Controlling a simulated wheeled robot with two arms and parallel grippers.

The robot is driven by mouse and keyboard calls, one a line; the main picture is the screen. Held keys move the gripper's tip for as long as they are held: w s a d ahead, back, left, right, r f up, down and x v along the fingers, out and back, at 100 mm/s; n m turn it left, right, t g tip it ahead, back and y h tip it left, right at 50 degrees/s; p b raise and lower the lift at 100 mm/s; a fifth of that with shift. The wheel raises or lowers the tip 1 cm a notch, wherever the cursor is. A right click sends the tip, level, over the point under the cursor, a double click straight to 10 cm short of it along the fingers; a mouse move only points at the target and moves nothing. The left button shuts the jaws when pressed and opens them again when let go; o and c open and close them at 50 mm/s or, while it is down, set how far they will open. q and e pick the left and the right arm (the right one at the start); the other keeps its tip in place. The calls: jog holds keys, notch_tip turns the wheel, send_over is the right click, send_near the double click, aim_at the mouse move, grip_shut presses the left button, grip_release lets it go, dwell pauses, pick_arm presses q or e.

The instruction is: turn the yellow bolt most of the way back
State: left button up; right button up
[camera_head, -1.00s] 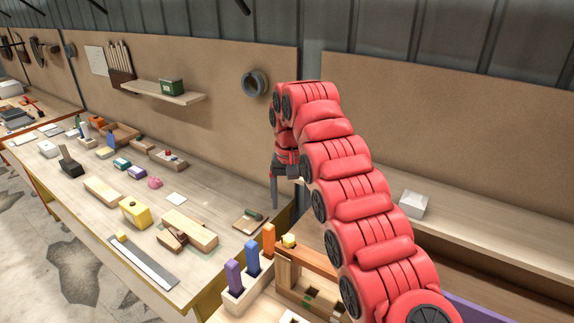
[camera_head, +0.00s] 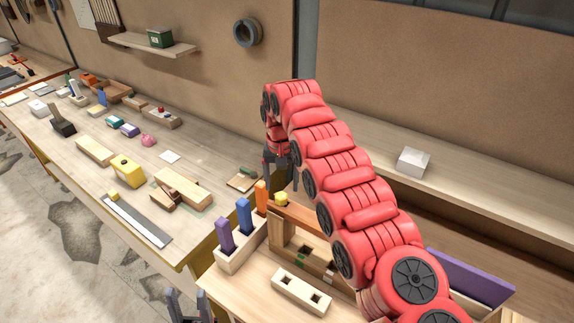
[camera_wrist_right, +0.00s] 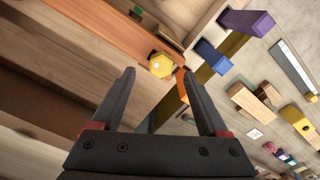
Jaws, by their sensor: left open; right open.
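The yellow bolt (camera_head: 281,199) shows a hexagonal head at the end of an orange-brown wooden bar (camera_head: 308,219). In the right wrist view the bolt head (camera_wrist_right: 162,66) appears between and just beyond my open fingertips, with no contact visible. My right gripper (camera_head: 280,181) is above the bolt in the head view, open, pointing down and empty; its fingers also frame the right wrist view (camera_wrist_right: 158,74). My left gripper (camera_head: 187,296) shows only its open, empty fingertips at the bottom edge of the head view, well away from the bolt. The bolt's shank is hidden.
A pale block holds purple (camera_head: 224,234), blue (camera_head: 244,214) and orange (camera_head: 261,197) pegs close left of the bolt. A pale block with two square holes (camera_head: 301,291) lies in front. A purple panel (camera_head: 470,277) stands at right. The left bench (camera_head: 95,185) carries several blocks.

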aim_at(281, 195)
jog(key=f, duration=0.4)
jog(key=shift+w+f, duration=0.15)
jog(key=shift+w, duration=0.05)
jog(key=shift+s, duration=0.1)
jog(key=shift+c, duration=0.4)
grip_shut()
